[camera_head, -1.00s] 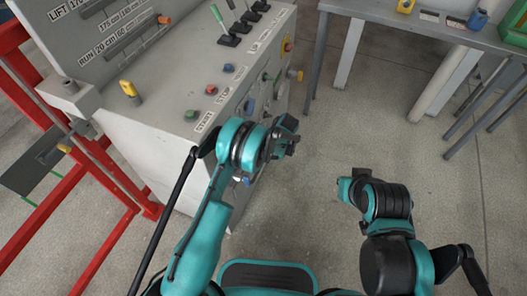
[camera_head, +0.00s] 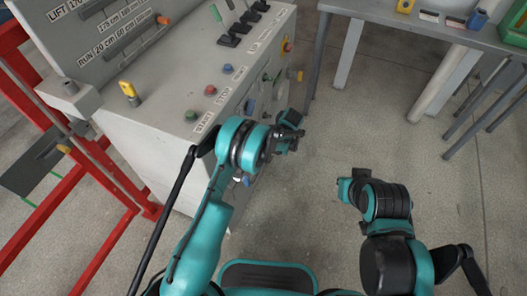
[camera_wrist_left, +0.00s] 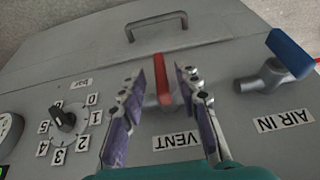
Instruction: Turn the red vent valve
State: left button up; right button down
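In the left wrist view, the red vent valve (camera_wrist_left: 161,82) is a narrow red lever on a grey metal valve body, above the VENT label (camera_wrist_left: 177,140). It points up toward the panel's handle. My left gripper (camera_wrist_left: 159,84) is open, with one purple-padded finger on each side of the lever and gaps showing on both sides. I cannot tell how deep the lever sits between the fingers. In the head view my left gripper (camera_head: 289,130) is beside the cabinet's side face, and the red valve cannot be made out there. My right gripper (camera_head: 352,187) hangs over bare floor, its fingers unclear.
A blue AIR IN valve (camera_wrist_left: 289,53) is right of the vent valve, and a black numbered dial (camera_wrist_left: 63,118) is left. A grey metal handle (camera_wrist_left: 157,24) is above. The grey control cabinet (camera_head: 150,150) stands left, a grey table (camera_head: 400,14) at the back.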

pick_arm(q)
jog(key=v, duration=0.9)
jog(key=shift+r, duration=0.2)
jog(key=s+a+r+m+t+h, duration=0.1)
jog(key=s+a+r+m, duration=0.3)
jog(key=r, duration=0.6)
jog(key=s+a+r+m+t+h, duration=0.1)
jog(key=s+a+r+m+h, duration=0.15)
jog(key=s+a+r, duration=0.5)
jog(key=s+a+r+m+t, duration=0.2)
jog(key=s+m, duration=0.2)
jog(key=s, duration=0.4)
jog(key=s+a+r+m+t, duration=0.2)
jog(key=s+a+m, duration=0.1)
jog(key=s, duration=0.6)
jog(key=shift+s+m+h, duration=0.3)
jog(key=shift+m+h, duration=0.15)
